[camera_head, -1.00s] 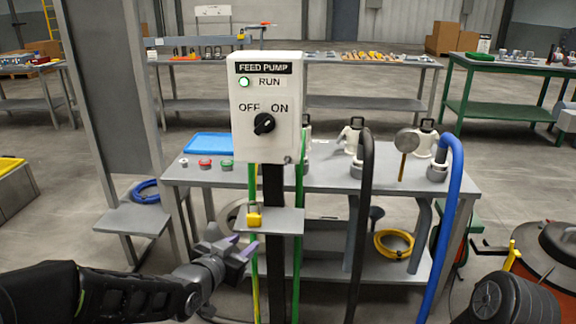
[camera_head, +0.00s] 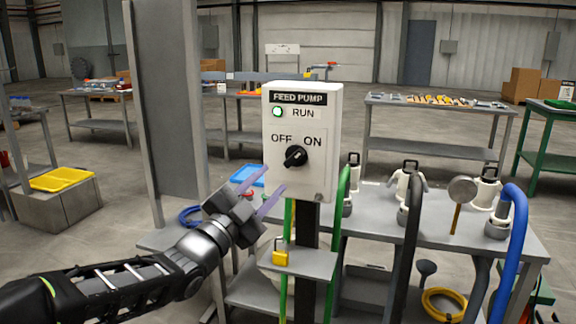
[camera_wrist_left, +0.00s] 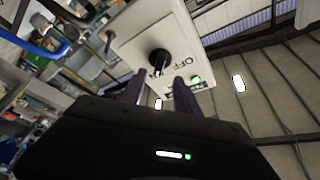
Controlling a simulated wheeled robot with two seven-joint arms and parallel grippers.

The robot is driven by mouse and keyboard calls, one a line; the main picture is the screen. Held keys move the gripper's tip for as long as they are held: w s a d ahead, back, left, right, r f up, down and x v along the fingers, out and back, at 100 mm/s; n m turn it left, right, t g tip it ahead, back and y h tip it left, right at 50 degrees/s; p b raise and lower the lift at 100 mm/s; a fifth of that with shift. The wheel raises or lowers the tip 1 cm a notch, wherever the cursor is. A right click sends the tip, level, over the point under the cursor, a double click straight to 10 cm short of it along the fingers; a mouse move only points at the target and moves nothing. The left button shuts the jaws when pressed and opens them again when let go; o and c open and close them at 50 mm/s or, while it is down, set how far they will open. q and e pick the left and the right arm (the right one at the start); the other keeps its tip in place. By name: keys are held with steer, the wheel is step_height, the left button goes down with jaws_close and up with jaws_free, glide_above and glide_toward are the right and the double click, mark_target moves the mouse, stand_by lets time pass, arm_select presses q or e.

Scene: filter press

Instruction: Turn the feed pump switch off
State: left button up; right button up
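The feed pump box (camera_head: 276,188) is a white box on a dark post, with a FEED PUMP label and OFF on the left, ON on the right. Its black rotary switch (camera_head: 295,156) appears tilted toward ON. The RUN lamp (camera_head: 278,112) glows green. My left gripper (camera_head: 275,178) is open and empty, its purple fingers pointing at the box from the lower left. In the left wrist view the switch (camera_wrist_left: 159,61) lies ahead, roughly between the two fingertips (camera_wrist_left: 158,80); contact is not evident. My right gripper is not in view.
A yellow padlock-like item (camera_head: 280,257) sits on a small grey shelf (camera_head: 312,263) below the box. Green, black and blue hoses (camera_head: 508,255) rise at the right. A grey panel (camera_head: 165,100) stands left. A grey bench (camera_head: 385,225) with a mallet and fittings is behind.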

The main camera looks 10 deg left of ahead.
mark_target(291, 162)
arm_select(q)
steer(key=x, duration=0.7)
steer(key=shift+w+d+p, duration=0.1)
steer(key=shift+w+p, duration=0.2)
jaws_close()
stand_by(0.4)
